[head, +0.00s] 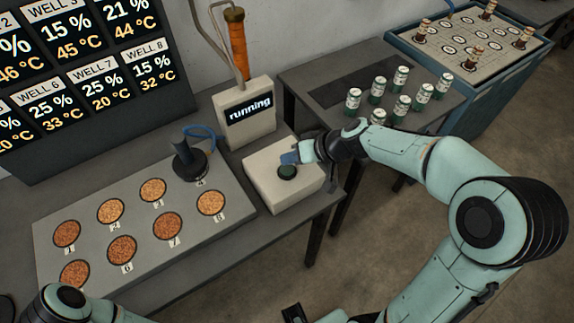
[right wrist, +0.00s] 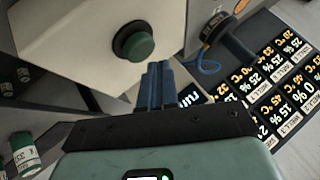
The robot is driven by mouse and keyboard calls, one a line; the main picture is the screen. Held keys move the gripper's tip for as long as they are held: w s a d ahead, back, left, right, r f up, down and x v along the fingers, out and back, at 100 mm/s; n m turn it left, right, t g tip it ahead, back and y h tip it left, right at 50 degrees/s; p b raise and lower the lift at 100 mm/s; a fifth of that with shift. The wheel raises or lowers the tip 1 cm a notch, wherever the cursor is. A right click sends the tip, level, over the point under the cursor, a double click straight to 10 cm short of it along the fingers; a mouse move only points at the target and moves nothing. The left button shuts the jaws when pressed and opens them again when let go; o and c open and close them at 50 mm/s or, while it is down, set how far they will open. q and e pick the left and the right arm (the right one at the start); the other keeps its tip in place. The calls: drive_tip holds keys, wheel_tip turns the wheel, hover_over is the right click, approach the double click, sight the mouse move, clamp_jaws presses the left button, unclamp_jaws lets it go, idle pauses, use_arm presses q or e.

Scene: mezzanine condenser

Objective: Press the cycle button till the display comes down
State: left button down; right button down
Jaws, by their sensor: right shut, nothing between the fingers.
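The cycle button (head: 287,172) is a round dark green cap on a low cream box. It also shows in the right wrist view (right wrist: 140,46), with a dark ring around its base. My right gripper (head: 288,158) is shut and empty, its blue fingertips right by the button's far side in the head view. In the right wrist view the shut fingers (right wrist: 155,78) end just beside the cap; I cannot tell whether they touch it.
A grey board with several numbered grain wells (head: 120,235) lies left of the button box, with a black handled tool (head: 188,162) on it. A large readings screen (head: 80,70) stands behind. Several green-white cans (head: 376,90) stand on the right table, near my right forearm.

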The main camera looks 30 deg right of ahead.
sight(291, 168)
drive_tip(key=shift+r, duration=0.1)
